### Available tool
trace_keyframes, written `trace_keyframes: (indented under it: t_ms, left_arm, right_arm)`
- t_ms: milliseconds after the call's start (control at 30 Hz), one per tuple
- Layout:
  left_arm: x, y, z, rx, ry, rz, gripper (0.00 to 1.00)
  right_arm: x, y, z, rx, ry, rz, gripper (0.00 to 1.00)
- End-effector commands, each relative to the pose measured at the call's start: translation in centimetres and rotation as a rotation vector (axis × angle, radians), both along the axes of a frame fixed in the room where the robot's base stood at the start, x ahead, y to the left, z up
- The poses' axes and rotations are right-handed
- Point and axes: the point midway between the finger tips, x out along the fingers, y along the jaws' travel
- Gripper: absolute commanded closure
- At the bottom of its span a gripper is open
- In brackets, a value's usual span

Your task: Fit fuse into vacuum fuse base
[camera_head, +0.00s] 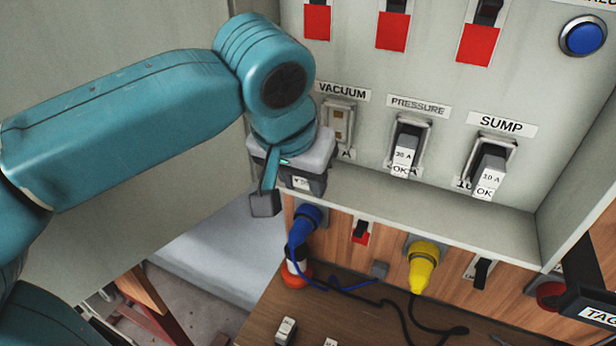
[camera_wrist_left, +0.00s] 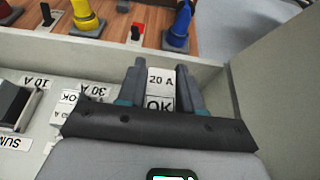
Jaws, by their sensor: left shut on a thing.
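My left gripper (camera_head: 298,172) is in front of the panel, just below the vacuum fuse base (camera_head: 341,122). That base is under the VACUUM label and looks empty, with brass-coloured contacts; its lower part is hidden by my gripper. In the left wrist view, my left gripper's dark fingers (camera_wrist_left: 160,88) are shut on a fuse (camera_wrist_left: 160,82) with white labels reading 20 A and OK. The fuse appears apart from the base. My right gripper is not in view.
The pressure fuse (camera_head: 404,155) and sump fuse (camera_head: 488,175) sit in bases to the right. A ledge (camera_head: 430,210) runs below. Under it are a blue plug (camera_head: 306,220) and a yellow plug (camera_head: 424,256) with cables. A small loose fuse (camera_head: 286,330) is on the wooden table.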

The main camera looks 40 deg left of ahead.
Motion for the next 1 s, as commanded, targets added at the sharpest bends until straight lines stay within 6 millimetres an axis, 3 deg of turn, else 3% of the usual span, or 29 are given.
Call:
trace_keyframes:
  t_ms: [333,700,1000]
  left_arm:
    - [0.4,0.2,0.1,0.001,-0.002,0.001,0.97]
    - [4.0,1.0,0.2,0.002,0.000,0.001,0.97]
    - [5.5,1.4,0.1,0.000,-0.002,-0.001,0.97]
  right_arm:
    - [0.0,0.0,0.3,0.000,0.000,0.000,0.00]
    - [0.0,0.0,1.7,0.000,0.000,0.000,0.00]
    - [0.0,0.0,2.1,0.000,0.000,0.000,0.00]
